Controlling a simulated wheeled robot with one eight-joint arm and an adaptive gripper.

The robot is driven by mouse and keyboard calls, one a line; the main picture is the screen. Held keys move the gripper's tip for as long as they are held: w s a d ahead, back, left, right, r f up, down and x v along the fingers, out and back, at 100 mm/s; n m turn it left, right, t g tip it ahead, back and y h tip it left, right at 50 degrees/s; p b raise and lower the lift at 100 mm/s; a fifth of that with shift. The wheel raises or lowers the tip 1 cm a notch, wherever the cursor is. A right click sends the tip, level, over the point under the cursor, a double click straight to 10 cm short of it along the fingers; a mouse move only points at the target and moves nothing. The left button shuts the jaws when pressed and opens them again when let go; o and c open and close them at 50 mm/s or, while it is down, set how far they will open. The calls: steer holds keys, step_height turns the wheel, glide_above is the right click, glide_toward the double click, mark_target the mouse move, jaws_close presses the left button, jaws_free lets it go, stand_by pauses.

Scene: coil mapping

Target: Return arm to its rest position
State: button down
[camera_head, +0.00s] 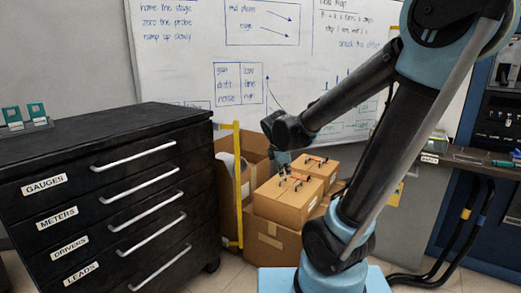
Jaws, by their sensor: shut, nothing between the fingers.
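My arm rises from its light blue base at the bottom right. It bends at an elbow near the top right, and the forearm slopes down left to a dark wrist. Below the wrist, my gripper (286,169) is small and dark against the boxes and points down. It looks shut, and I see nothing held in it. Its fingertips are hard to make out. It appears in front of or above the cardboard boxes (282,215); I cannot tell whether it touches them.
A black drawer cabinet (105,190) stands at the left, with teal items (37,111) on top. A yellow upright frame (237,180) stands beside the boxes. A whiteboard (180,50) is behind. A dark bench with equipment (490,155) and hanging cables is at the right.

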steer(key=s+d+f+m+g, duration=0.1)
steer(key=s+d+m, duration=0.2)
steer(key=s+m, duration=0.3)
steer(key=s+d+f+m+g+y, duration=0.1)
steer(key=s+d+f+m, duration=0.1)
steer(key=s+m, duration=0.5)
steer(key=s+d+f+m+g+y, duration=0.1)
steer(key=s+d+f+m, duration=0.1)
steer(key=s+d+m, duration=0.2)
steer(key=s+m, duration=0.2)
steer(key=s, duration=0.2)
steer(key=shift+d+f+m, duration=0.25)
steer(key=shift+d+m, duration=0.05)
steer(key=shift+d, duration=0.1)
steer(key=shift+w+a, duration=0.1)
